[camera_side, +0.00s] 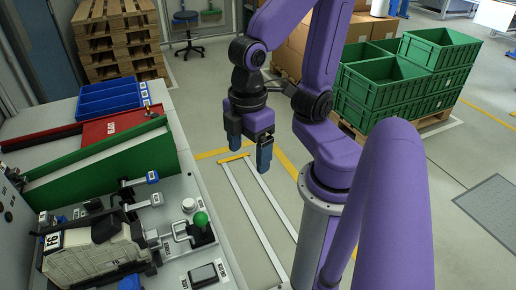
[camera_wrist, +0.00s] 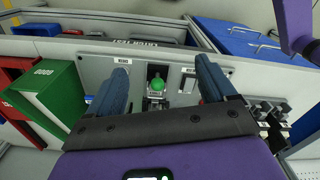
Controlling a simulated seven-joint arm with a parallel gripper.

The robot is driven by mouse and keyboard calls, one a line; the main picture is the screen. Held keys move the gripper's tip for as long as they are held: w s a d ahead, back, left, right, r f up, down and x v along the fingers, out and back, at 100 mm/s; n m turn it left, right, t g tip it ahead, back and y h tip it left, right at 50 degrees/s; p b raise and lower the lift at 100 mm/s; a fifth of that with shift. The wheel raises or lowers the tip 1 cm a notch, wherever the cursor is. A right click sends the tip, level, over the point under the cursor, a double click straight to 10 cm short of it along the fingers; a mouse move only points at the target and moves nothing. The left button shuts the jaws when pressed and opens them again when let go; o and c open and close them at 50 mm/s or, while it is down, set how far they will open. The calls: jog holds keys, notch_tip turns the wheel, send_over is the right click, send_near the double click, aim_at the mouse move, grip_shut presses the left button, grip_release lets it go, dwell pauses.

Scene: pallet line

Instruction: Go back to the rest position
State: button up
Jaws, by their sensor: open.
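My gripper (camera_side: 249,152) hangs from my purple arm, to the right of the workbench and above the floor in the side view. Its blue fingers are apart with nothing between them. In the wrist view my gripper (camera_wrist: 162,85) also shows open. Beyond the gap between its fingers, a green ball knob (camera_wrist: 157,86) stands on the bench panel. The same green knob (camera_side: 200,219) shows in the side view on a lever at the bench's right part, apart from my gripper.
The bench carries a green chute (camera_side: 100,170), a red tray (camera_side: 120,122), blue bins (camera_side: 112,100) and a beige part (camera_side: 90,258) in a fixture. Green crates (camera_side: 385,85) stand on a pallet behind my arm. Stacked pallets (camera_side: 115,35) stand at the back left.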

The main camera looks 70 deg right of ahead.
jog(key=shift+s+d+f, duration=0.45)
jog(key=shift+s+d, duration=0.35)
jog(key=w+a+r+m, duration=0.1)
jog(key=w+a+r, duration=0.2)
jog(key=w+a, duration=0.55)
jog(key=w+a+r+m, duration=0.1)
jog(key=w+a+r, duration=0.3)
jog(key=w+a, duration=0.5)
jog(key=w+a+r+m, duration=0.1)
jog(key=w+a+r, duration=0.2)
jog(key=w+a, duration=0.55)
send_over(83, 233)
jog(key=f, duration=1.2)
jog(key=shift+s, duration=0.35)
jog(key=shift+w+f, duration=0.2)
jog(key=shift+f, duration=1.2)
jog(key=shift+w+f, duration=0.15)
jog(key=shift+f, duration=1.25)
grip_shut()
